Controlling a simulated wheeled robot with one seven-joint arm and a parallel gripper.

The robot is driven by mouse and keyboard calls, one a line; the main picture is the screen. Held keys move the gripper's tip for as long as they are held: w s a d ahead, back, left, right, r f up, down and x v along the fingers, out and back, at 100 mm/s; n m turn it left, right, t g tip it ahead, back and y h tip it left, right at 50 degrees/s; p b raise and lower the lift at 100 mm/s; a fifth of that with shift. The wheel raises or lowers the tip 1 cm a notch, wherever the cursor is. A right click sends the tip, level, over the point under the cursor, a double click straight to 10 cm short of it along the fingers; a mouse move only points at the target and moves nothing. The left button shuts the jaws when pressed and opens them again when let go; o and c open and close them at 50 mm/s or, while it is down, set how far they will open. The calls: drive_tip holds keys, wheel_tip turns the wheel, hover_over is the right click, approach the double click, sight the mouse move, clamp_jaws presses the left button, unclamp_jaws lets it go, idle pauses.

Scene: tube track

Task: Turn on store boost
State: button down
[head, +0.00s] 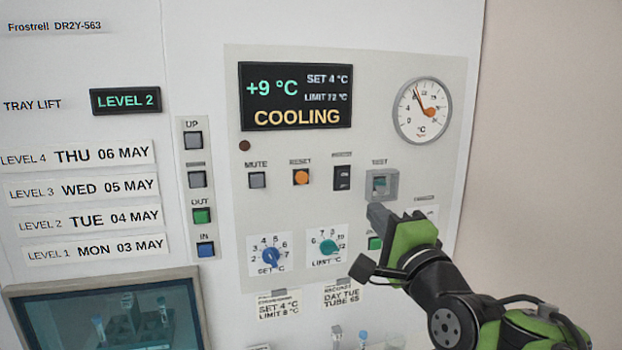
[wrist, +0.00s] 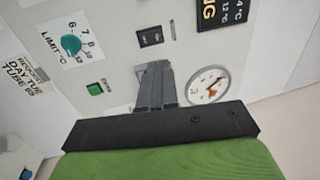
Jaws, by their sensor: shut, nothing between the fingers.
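No label clearly reading store boost can be made out; some small labels are blurred. A black rocker switch (head: 342,178) sits on the control panel under an unreadable label; it also shows in the wrist view (wrist: 150,36). Its position cannot be told. To its right is the TEST switch (head: 380,184) in a raised grey surround. My gripper (head: 376,214) is shut and empty, its tips just below the TEST switch. In the wrist view the closed fingers (wrist: 156,72) point at the panel and hide part of it. Contact cannot be told. A green button (head: 375,243) is partly behind my gripper.
The display (head: 296,97) reads +9 °C and COOLING. A round gauge (head: 422,110) is at upper right. MUTE (head: 257,180) and RESET (head: 301,177) buttons, a blue SET knob (head: 271,257) and a teal LIMIT knob (head: 328,247) lie left of my gripper.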

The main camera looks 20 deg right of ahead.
sight(343, 171)
drive_tip(key=shift+d, duration=0.1)
drive_tip(key=w+r+p, duration=0.1)
drive_tip(key=w, duration=0.3)
drive_tip(key=w+p, duration=0.1)
drive_tip(key=w, duration=0.4)
drive_tip(key=w+r+p, duration=0.1)
drive_tip(key=w+p, duration=0.1)
drive_tip(key=w, duration=0.2)
drive_tip(key=shift+w+r, duration=0.3)
drive_tip(key=shift+w, duration=0.1)
